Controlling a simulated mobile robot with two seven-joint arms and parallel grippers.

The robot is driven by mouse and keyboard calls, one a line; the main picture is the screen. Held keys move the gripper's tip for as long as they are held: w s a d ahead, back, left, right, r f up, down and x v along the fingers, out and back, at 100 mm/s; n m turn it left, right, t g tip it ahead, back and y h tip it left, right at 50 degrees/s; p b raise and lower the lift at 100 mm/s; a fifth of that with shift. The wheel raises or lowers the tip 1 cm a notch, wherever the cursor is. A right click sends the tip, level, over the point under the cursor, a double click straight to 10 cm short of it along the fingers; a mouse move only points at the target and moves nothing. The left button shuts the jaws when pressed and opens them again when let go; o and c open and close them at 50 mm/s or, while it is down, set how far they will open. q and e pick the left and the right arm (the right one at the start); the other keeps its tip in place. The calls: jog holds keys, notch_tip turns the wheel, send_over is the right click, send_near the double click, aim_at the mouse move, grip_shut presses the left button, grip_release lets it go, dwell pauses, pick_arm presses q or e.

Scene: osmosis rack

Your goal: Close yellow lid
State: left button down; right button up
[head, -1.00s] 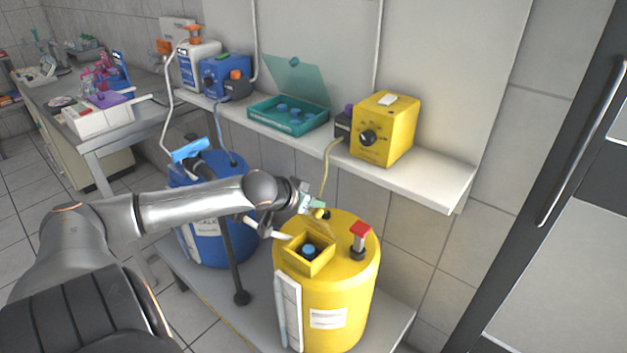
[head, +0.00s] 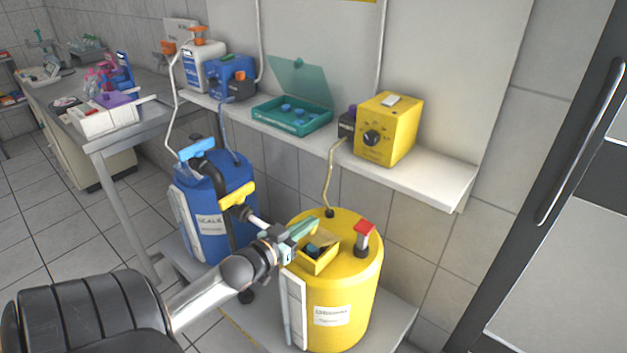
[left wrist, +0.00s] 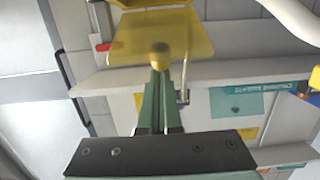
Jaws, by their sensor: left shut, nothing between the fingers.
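The yellow lid (head: 324,237) is a thin, see-through flap over the box on top of the yellow barrel (head: 345,290). It stands tilted, partly covering the open yellow box (head: 322,263). A blue round piece (head: 312,250) inside is partly hidden. My left gripper (head: 312,226) is shut and empty at the lid's left upper edge. In the left wrist view, the shut fingertips (left wrist: 160,66) are close to the see-through lid (left wrist: 165,32) and overlap its edge. I cannot tell whether they touch. My right gripper is not in view.
A red-topped fitting (head: 363,236) stands right of the box. A hose (head: 330,180) rises behind it toward the yellow pump (head: 388,130) on the white shelf (head: 430,185). The blue barrel (head: 210,215) with a black pipe stands to the left.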

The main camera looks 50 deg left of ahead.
aim_at(305, 238)
pick_arm(q)
jog(key=f+t+b, duration=0.1)
jog(key=s+f+t+b, duration=0.1)
jog(key=b, duration=0.1)
jog(key=s+f+t+b, duration=0.1)
jog(key=b, duration=0.1)
jog(key=shift+d+f+y, duration=0.1)
jog(key=shift+f+y, duration=0.2)
jog(key=shift+s+f+t+b, duration=0.15)
jog(key=shift+t+b, duration=0.25)
jog(key=shift+b, duration=0.25)
jog(key=shift+s, duration=0.2)
jog(key=shift+f, duration=0.1)
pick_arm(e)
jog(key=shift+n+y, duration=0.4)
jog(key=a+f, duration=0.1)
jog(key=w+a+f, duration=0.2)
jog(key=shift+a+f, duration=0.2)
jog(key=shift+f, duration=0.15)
pick_arm(q)
jog(key=shift+s+f, duration=0.15)
jog(key=shift+f, duration=0.15)
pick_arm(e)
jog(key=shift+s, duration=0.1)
pick_arm(q)
jog(key=shift+r, duration=0.1)
